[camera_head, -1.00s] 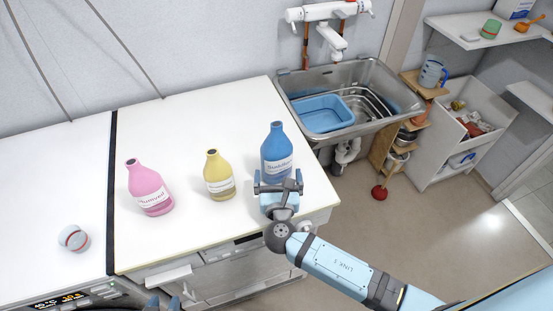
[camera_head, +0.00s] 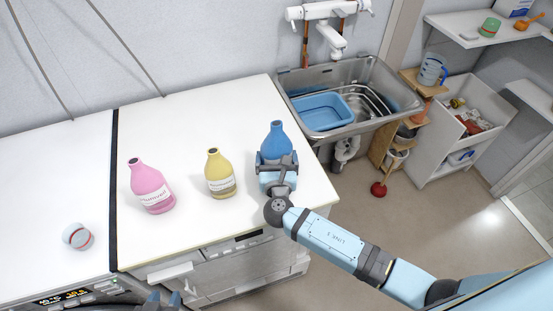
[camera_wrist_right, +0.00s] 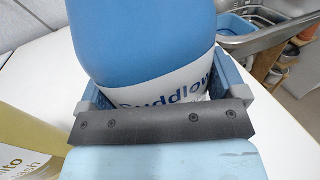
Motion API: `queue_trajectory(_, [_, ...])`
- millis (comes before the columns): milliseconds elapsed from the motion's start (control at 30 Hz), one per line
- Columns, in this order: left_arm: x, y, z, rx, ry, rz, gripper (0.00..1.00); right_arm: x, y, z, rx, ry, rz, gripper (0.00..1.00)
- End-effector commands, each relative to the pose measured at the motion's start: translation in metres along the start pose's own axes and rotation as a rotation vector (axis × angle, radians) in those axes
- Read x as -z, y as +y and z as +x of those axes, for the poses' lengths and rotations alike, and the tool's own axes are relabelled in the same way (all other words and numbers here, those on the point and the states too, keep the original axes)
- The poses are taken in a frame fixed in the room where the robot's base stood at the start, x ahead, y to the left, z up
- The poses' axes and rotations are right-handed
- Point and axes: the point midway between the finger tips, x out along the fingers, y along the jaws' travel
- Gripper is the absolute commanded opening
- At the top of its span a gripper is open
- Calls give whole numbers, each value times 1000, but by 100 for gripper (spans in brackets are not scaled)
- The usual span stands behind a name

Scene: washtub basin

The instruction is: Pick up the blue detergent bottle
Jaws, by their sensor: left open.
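The blue detergent bottle (camera_head: 274,141) stands upright near the right end of the white worktop (camera_head: 190,115). It fills the upper middle of the right wrist view (camera_wrist_right: 145,45), its white label partly hidden. My right gripper (camera_head: 277,165), on the arm from the right, is at the bottle's near side. Its fingers (camera_wrist_right: 165,88) lie spread on either side of the bottle, and contact is unclear.
A yellow bottle (camera_head: 220,176) stands just left of the blue one, and a pink bottle (camera_head: 150,190) farther left. A round lidded item (camera_head: 77,236) lies at far left. A metal sink (camera_head: 385,75) with a blue basin (camera_head: 323,113) is at right.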

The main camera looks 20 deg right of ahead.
Motion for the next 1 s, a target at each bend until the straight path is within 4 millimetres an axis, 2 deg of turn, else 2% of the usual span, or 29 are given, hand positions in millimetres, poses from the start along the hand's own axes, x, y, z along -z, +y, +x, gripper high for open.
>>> queue_trajectory(367, [1,0,0,1,0,0,43,-5,0,1,0,-3,2,32])
queue_trajectory(567, [2,0,-1,1,1,0,43,-23,0,1,1,-5,5,32])
queue_trajectory(667, [3,0,-2,1,1,0,43,-42,1,0,0,-6,6,32])
queue_trajectory(1000, [8,0,-6,1,1,0,43,-133,1,0,0,-7,7,32])
